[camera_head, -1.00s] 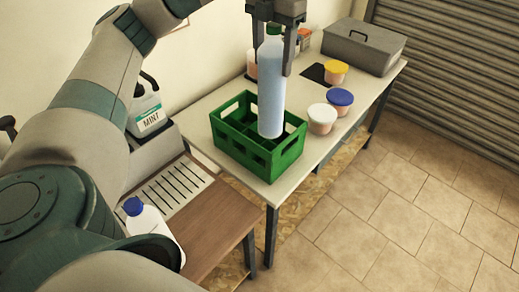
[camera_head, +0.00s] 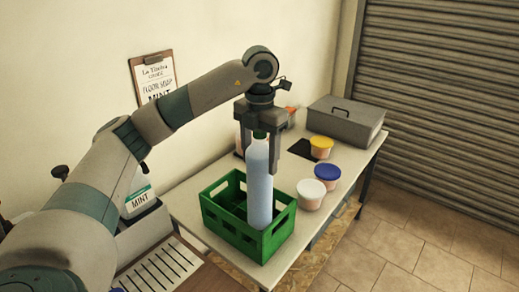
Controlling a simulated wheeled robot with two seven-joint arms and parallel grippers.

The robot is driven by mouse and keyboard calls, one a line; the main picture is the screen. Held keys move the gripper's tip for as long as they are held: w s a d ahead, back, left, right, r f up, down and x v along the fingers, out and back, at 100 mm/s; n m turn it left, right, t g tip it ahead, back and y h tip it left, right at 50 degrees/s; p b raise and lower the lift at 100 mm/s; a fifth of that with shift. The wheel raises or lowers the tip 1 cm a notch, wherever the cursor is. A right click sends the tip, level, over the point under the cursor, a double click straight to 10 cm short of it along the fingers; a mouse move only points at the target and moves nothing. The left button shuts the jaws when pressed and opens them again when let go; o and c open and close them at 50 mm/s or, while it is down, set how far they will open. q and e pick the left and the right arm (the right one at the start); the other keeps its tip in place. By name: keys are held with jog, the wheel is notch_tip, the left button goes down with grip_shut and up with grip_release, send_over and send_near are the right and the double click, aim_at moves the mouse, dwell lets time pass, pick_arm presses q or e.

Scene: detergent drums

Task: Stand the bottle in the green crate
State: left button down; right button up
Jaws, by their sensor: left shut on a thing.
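The crate has dividers and stands on the pale table. My left gripper (camera_head: 260,140) points down from above and is shut on the bottle near its cap. My right gripper is not in view.
Tubs with white (camera_head: 311,193), blue (camera_head: 327,176) and yellow (camera_head: 321,147) lids stand right of the crate. A grey toolbox (camera_head: 346,122) is at the table's far end. A MINT drum (camera_head: 139,196) stands at left. A clipboard (camera_head: 153,78) hangs on the wall.

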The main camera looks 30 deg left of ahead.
aim_at(260, 185)
pick_arm(q)
notch_tip(260, 185, down, 8)
jog(key=shift+r+p, duration=0.2)
jog(key=shift+p, duration=0.85)
jog(key=shift+f, duration=0.75)
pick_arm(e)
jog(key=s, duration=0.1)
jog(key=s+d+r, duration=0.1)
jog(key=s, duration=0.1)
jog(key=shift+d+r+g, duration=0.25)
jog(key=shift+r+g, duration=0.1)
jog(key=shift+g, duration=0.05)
